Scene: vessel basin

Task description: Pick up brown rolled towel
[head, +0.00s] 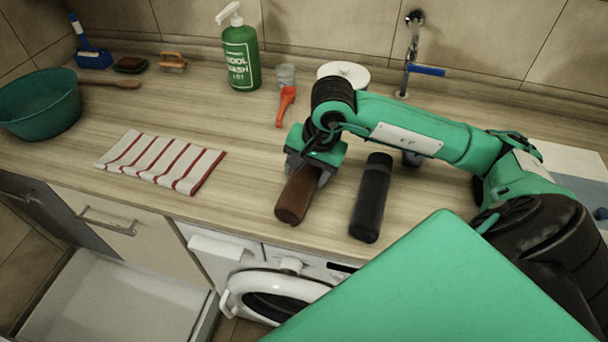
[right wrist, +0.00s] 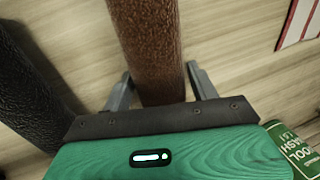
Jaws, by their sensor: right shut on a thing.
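The brown rolled towel (head: 293,197) lies on the wooden counter near its front edge. It also fills the upper middle of the right wrist view (right wrist: 150,45). My right gripper (head: 308,175) comes down from above and is shut on the towel, with one finger on each side of it. The gripper (right wrist: 160,85) shows both grey fingers flanking the roll in the right wrist view. The towel's far end is hidden under the gripper. Whether the towel touches the counter is hard to tell. My left gripper is not in view.
A black roll (head: 371,197) lies just right of the towel. A red-striped cloth (head: 160,161) lies to the left. A green soap bottle (head: 240,55), an orange-red tool (head: 286,106) and a tap (head: 409,55) are behind. A teal basin (head: 40,103) stands far left. Counter between cloth and towel is clear.

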